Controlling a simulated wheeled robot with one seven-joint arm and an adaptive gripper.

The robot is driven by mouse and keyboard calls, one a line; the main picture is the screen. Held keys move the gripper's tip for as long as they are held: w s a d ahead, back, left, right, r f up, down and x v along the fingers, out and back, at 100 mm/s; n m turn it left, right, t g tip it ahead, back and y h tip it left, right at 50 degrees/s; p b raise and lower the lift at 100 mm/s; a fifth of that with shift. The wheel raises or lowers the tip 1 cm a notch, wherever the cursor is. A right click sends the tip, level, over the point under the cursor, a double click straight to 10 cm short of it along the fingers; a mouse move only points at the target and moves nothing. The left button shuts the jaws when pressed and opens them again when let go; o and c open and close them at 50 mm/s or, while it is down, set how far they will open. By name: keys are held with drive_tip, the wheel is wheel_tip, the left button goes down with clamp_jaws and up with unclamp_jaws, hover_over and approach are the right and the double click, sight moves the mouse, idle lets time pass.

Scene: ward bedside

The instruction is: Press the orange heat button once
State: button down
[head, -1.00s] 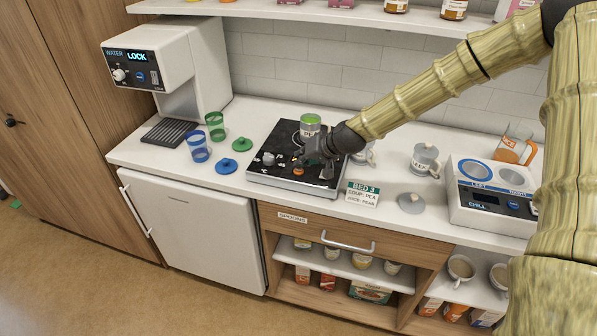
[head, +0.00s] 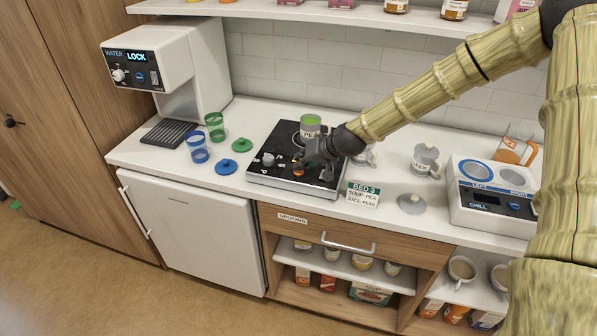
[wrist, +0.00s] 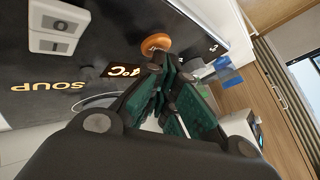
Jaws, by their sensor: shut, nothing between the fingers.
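The orange heat button (head: 298,171) is a small round knob near the front of the black-topped soup warmer (head: 262,178). It also shows in the wrist view (wrist: 156,42), just beyond my fingertips. My gripper (head: 303,161) is shut and empty, low over the warmer, its tips close to the button. I cannot tell whether they touch it. In the wrist view, my gripper (wrist: 160,62) partly covers a lit display (wrist: 122,71) ending in °C. A grey pot with green contents (head: 310,122) stands on the warmer behind my gripper, its label partly visible.
A white 0/1 switch (wrist: 58,28) sits near the button. A blue lid (head: 226,167) and cups are left of the warmer. A Bed 3 card (head: 362,194) stands at its front right. Lidded cup (head: 425,160) and chiller (head: 480,215) are further right.

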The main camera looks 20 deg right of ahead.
drive_tip(key=shift+f, duration=0.2)
drive_tip(key=shift+r, duration=0.2)
idle(0.4)
drive_tip(key=shift+r+p, duration=0.4)
drive_tip(key=shift+r, duration=0.25)
drive_tip(key=shift+r+p, duration=1.55)
drive_tip(key=shift+r, duration=1)
drive_tip(key=shift+f, duration=0.1)
